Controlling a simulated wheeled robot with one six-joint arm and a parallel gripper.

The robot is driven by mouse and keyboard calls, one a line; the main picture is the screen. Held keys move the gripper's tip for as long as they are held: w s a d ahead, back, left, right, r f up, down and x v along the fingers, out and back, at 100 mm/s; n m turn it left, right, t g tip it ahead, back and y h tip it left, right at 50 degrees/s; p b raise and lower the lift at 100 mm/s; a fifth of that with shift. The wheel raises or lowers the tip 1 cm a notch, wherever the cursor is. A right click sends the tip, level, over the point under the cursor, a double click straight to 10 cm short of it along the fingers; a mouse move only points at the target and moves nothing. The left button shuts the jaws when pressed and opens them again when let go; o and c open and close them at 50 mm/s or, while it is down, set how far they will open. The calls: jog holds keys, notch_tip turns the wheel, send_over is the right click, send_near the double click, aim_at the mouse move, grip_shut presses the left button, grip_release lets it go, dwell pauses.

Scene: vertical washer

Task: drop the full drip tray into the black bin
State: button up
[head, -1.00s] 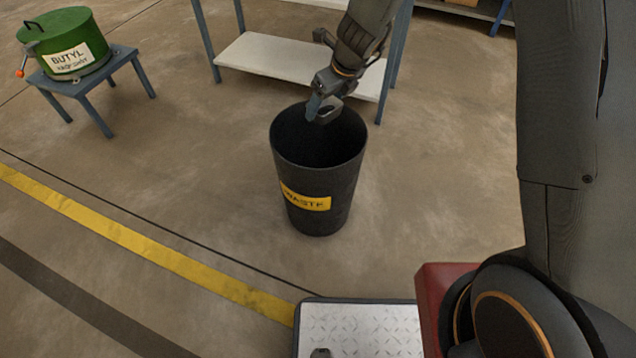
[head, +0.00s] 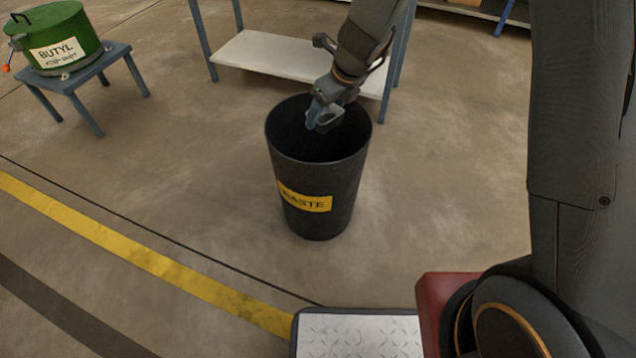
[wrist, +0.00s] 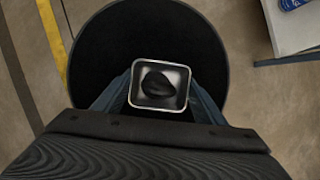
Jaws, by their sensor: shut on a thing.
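The black bin (head: 317,218) stands upright on the floor with a yellow waste label on its side. It also shows in the wrist view (wrist: 215,60) as a wide dark opening. My gripper (head: 323,120) is over the bin's mouth, pointing down, about at the rim. In the wrist view my gripper (wrist: 160,95) is shut on the small metal drip tray (wrist: 160,103). The tray is square with a pale rim and holds a dark lump or liquid. It hangs over the bin opening. The bin's bottom is too dark to see.
A blue-legged table with a pale lower shelf (head: 285,60) stands just behind the bin. A green drum labelled butyl (head: 58,38) sits on a small blue stand (head: 85,75) at the left. The floor around the bin is clear, with a yellow line (head: 130,245).

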jog(key=o, duration=1.1)
jog(key=p+v, duration=0.4)
jog(key=v, duration=0.3)
jog(key=shift+s+d+r+p, duration=0.1)
jog(key=shift+s+r+p, duration=0.05)
jog(key=shift+r+p, duration=0.2)
